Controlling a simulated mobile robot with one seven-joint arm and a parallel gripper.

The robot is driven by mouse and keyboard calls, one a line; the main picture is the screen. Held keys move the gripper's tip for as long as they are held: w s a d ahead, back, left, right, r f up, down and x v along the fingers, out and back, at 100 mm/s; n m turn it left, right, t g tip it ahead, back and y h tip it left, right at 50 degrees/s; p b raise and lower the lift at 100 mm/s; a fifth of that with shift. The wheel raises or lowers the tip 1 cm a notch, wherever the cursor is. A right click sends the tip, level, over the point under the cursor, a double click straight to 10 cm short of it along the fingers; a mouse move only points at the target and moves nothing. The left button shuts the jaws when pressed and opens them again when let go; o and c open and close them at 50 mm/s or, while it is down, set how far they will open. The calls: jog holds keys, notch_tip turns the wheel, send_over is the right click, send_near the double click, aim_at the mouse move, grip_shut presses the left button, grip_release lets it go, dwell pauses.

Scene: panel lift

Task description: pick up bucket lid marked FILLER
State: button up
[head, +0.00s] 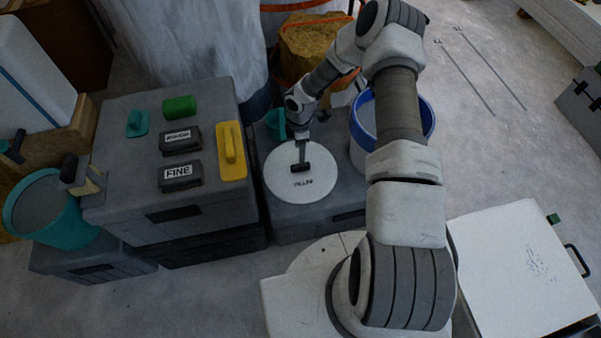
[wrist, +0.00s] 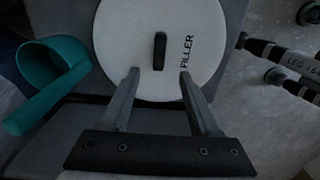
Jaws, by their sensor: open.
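The bucket lid marked FILLER (head: 285,183) is a round white disc lying on a low grey case in the head view. In the wrist view the lid (wrist: 125,45) fills the upper middle, with its FILLER print to the right of a small dark upright handle (wrist: 160,51). My gripper (wrist: 158,74) is open, its two fingers pointing at the lid with the handle ahead of and between their tips. In the head view my gripper (head: 300,167) is over the lid's middle and hides the handle. I cannot tell the height of the fingertips above the lid.
The lid's grey case (head: 310,217) stands beside a taller grey case (head: 120,198) with blocks marked ROUGH and FINE and a yellow float (head: 231,150). A teal scoop (wrist: 50,75) lies left of the lid. A blue-rimmed bucket (head: 362,125) stands right.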

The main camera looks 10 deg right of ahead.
aim_at(300, 165)
notch_tip(300, 165, down, 9)
jog(key=b, duration=0.3)
jog(key=shift+d+f, duration=0.1)
jog(key=shift+f, duration=0.05)
grip_shut()
dwell(0.3)
